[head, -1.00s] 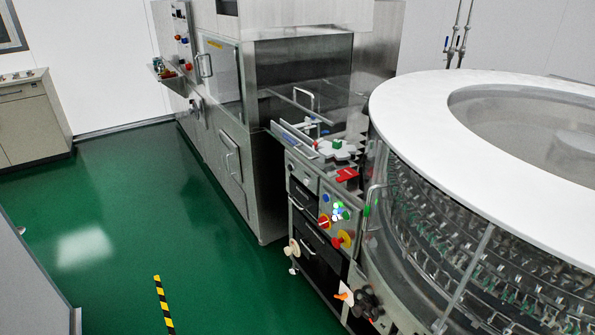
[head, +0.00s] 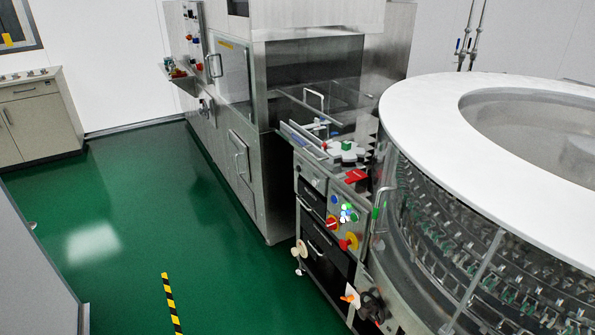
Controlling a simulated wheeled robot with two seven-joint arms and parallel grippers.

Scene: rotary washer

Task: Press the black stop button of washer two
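A rotary washer with a round white top (head: 430,88) and a glass-and-steel drum stands at the right. On its left side is a steel control panel (head: 343,197). The panel carries a cluster of small green, blue and white buttons (head: 347,213), a red and yellow rotary switch (head: 333,223) and a red and yellow knob (head: 349,242). I cannot make out a black button or a washer number at this size. Neither of my grippers is in view.
A tall steel cabinet machine (head: 245,120) stands behind the panel, with its own small controls (head: 190,40). A beige cabinet (head: 35,118) is at the far left. Open green floor (head: 150,220) lies between, with a yellow-black stripe (head: 172,305). A black hand knob (head: 371,306) sticks out low by the washer.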

